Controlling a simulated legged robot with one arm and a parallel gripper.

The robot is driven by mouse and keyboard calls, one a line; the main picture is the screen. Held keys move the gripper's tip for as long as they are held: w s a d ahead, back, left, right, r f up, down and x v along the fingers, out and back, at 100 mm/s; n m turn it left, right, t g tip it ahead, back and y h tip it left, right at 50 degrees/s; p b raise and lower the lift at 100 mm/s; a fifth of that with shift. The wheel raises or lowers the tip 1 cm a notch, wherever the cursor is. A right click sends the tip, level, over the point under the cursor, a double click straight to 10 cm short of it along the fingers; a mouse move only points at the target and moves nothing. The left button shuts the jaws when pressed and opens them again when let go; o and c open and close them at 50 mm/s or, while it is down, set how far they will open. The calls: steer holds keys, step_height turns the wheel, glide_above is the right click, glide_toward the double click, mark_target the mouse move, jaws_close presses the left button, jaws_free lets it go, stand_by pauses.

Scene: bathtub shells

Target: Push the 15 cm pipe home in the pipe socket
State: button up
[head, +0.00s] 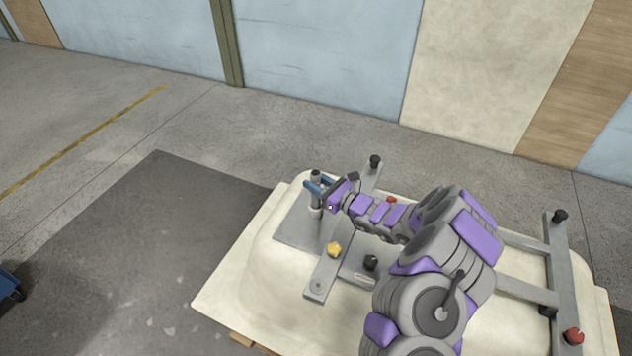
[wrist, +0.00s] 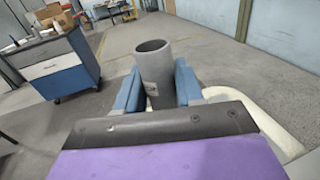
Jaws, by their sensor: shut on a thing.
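My gripper (head: 318,186) has its blue fingers shut on a grey pipe (head: 316,176), which stands upright between them. In the wrist view the pipe (wrist: 155,68) shows its open round top end, with a blue finger of my gripper (wrist: 156,88) on each side. In the head view a light, short collar, seemingly the pipe socket (head: 315,211), is below the gripper on a grey plate (head: 290,240). The pipe's lower end appears in line with it. I cannot tell how deep the pipe sits in it.
The plate lies on an upturned cream bathtub shell (head: 240,275). A blue cart (wrist: 58,65) is on the floor.

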steer(key=shift+f+b, duration=0.8)
steer(key=shift+f, duration=0.6)
steer(key=o, duration=1.1)
steer(key=shift+o, duration=0.2)
steer(key=p+v, duration=0.4)
steer(key=v, duration=1.3)
steer(key=shift+d+p, duration=0.2)
steer(key=shift+p, duration=0.1)
